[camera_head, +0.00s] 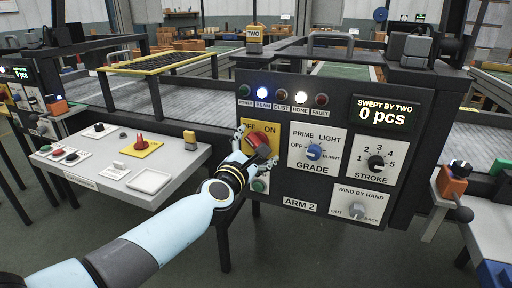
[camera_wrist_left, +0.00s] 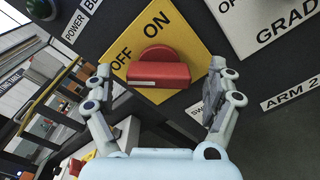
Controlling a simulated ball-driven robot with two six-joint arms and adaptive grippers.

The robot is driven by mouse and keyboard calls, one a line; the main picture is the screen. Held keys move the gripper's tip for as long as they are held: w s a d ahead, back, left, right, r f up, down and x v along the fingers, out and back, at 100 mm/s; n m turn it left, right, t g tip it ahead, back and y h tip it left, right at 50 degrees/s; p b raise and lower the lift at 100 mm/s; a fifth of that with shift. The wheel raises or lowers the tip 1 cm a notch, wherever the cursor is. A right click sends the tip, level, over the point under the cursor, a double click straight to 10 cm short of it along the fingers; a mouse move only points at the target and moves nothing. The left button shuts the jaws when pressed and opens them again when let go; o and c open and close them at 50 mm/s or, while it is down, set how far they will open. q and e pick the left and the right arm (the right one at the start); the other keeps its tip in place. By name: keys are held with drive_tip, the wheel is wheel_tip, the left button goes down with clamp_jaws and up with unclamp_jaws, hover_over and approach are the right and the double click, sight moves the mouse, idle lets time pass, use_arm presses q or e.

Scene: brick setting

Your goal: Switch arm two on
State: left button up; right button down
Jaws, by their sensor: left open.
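The ARM 2 panel (camera_head: 322,246) is a dark upright board under a yellow block marked TWO (camera_head: 254,34). Its red rotary switch (camera_head: 258,146) sits on a yellow OFF/ON plate (camera_wrist_left: 185,33). In the left wrist view the red knob (camera_wrist_left: 158,73) lies between my fingers, with a gap on each side. My left gripper (camera_wrist_left: 160,88) is open around the knob and not closed on it. In the head view my left gripper (camera_head: 249,152) partly covers the switch and plate. I cannot tell which label the knob points to. My right gripper is not in view.
The panel also has a blue GRADE knob (camera_head: 314,152), a black STROKE knob (camera_head: 376,162) and a grey winding knob (camera_head: 356,210). A display (camera_head: 384,115) reads 0 pcs. The BEAM lamp (camera_head: 262,92) and HOME lamp (camera_head: 300,97) glow. A white side table (camera_head: 120,185) stands left.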

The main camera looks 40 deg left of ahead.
use_arm(q)
drive_tip(key=shift+w+a, duration=0.15)
drive_tip(key=shift+w, duration=0.25)
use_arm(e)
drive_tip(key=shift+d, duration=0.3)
use_arm(q)
drive_tip(key=c, duration=1.2)
